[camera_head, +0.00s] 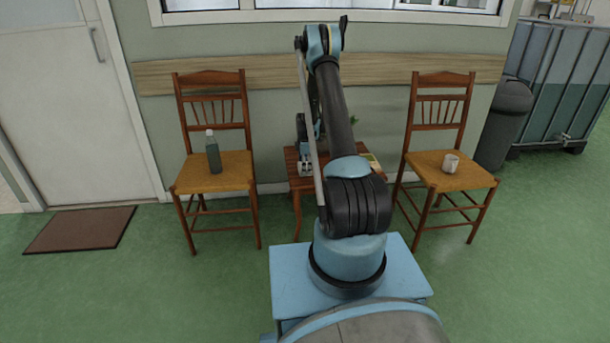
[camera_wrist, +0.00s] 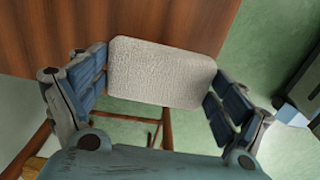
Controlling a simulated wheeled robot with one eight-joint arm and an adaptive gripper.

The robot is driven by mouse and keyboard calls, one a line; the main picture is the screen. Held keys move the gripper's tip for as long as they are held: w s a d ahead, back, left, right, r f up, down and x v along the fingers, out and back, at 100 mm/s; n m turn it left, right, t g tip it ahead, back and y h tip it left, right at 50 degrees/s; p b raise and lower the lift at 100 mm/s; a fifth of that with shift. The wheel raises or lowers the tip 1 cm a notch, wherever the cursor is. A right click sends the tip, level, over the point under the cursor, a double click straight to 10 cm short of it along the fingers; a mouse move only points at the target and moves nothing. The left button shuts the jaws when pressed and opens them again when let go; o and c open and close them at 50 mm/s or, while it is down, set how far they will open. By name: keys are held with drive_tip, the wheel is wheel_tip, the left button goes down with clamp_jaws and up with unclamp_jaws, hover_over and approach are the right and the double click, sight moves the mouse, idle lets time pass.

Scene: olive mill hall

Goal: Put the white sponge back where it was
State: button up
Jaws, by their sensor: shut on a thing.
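The white sponge (camera_wrist: 160,72) is a pale, rough-textured block with rounded corners. In the wrist view my gripper (camera_wrist: 158,80) is shut on it, with blue-padded fingers at its left and right ends. Behind the sponge lies the brown wooden top of a small table (camera_wrist: 50,25), and the sponge overlaps the table's edge in that picture. I cannot tell how high it is above the top. In the head view my gripper (camera_head: 305,165) is at the left part of the small table (camera_head: 296,184); the arm hides much of the table, and the sponge cannot be made out.
A wooden chair (camera_head: 240,165) with a dark green bottle (camera_head: 213,153) stands left of the table. Another chair (camera_head: 425,172) with a white mug (camera_head: 450,163) stands right. A yellowish item (camera_head: 371,160) shows at the table's right. A doormat (camera_head: 80,229) lies left; green floor is clear in front.

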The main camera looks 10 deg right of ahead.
drive_tip(key=shift+f, duration=1.75)
drive_tip(key=shift+f, duration=0.1)
drive_tip(key=o, duration=0.8)
drive_tip(key=shift+o, duration=0.2)
